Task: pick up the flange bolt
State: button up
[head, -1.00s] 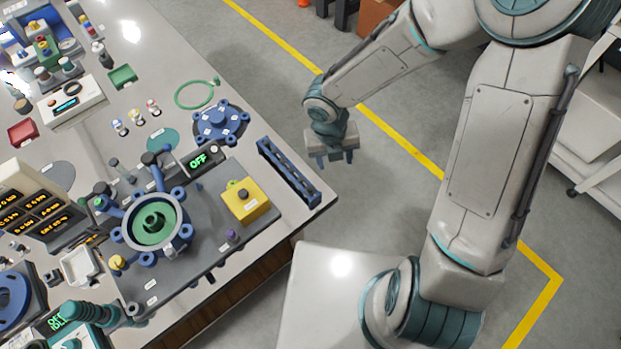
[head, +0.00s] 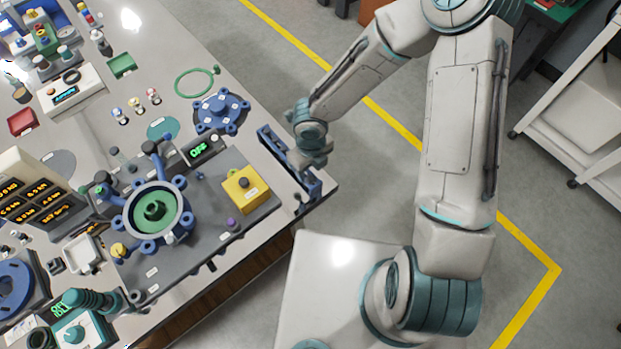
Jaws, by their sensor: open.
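My gripper (head: 309,180) is over the long blue rack (head: 268,143) at the right edge of the bench. It is open, and its body covers the middle and lower part of the rack. No bolt shows between its fingers. I cannot pick out the flange bolt for certain; any bolt under the gripper is hidden. A small blue bolt-like piece (head: 200,176) stands on the grey base plate (head: 205,222), left of the yellow box. The round blue fixture (head: 128,205) with a green centre (head: 155,212) has several blue lugs around it.
A yellow button box (head: 243,190) and a display reading OFF (head: 200,150) stand left of the rack. A blue lobed flange (head: 221,111) and a green ring (head: 194,83) lie behind. Open floor (head: 385,195) is right of the bench.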

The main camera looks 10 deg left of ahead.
aim_at(311, 178)
jog(key=f, duration=0.5)
jog(key=shift+w, duration=0.25)
jog(key=shift+r, duration=0.1)
jog(key=c, duration=1.1)
grip_shut()
jog(key=shift+s, duration=0.1)
